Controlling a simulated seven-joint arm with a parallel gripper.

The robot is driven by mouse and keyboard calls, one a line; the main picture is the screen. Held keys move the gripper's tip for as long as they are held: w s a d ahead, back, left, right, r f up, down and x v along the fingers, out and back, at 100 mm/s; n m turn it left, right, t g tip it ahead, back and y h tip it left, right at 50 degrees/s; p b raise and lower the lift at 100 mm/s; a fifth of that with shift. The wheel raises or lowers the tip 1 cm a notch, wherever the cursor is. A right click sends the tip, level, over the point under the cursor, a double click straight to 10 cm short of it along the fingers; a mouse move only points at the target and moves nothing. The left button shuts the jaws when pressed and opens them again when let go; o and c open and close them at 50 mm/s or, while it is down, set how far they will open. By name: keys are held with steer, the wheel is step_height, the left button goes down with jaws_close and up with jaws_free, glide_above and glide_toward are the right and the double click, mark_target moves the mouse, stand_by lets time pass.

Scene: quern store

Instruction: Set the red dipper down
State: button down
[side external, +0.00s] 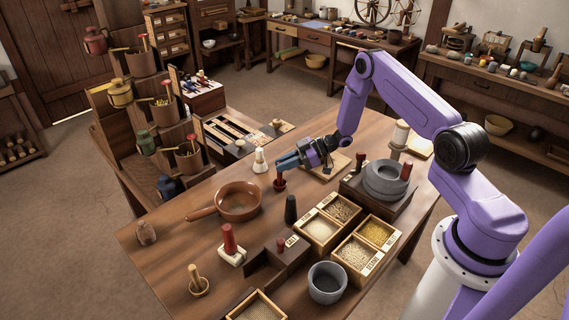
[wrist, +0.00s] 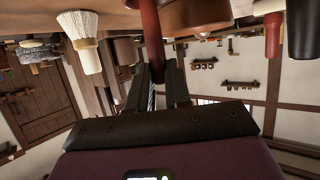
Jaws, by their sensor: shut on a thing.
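The red dipper (side external: 279,183) is upright at the far side of the wooden table, a small dark-red cup with a red handle rising from it. My gripper (side external: 281,165) reaches in level from the right and is shut on its handle. In the wrist view the red handle (wrist: 151,30) comes from the top edge to between my fingertips (wrist: 162,68). The cup's base is at or just above the tabletop; I cannot tell whether it touches.
A white-bristled brush (side external: 260,160) stands just left of the dipper. A brown pan (side external: 238,203) lies nearer the front left, and a black peg (side external: 291,209) stands in front. Grain boxes (side external: 342,210) and a grey quern (side external: 386,181) are to the right. Bare tabletop (side external: 172,235) lies left of the pan.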

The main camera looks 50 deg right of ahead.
steer(key=c, duration=1.1)
jaws_free()
steer(key=shift+f, duration=0.1)
steer(key=shift+o, duration=0.2)
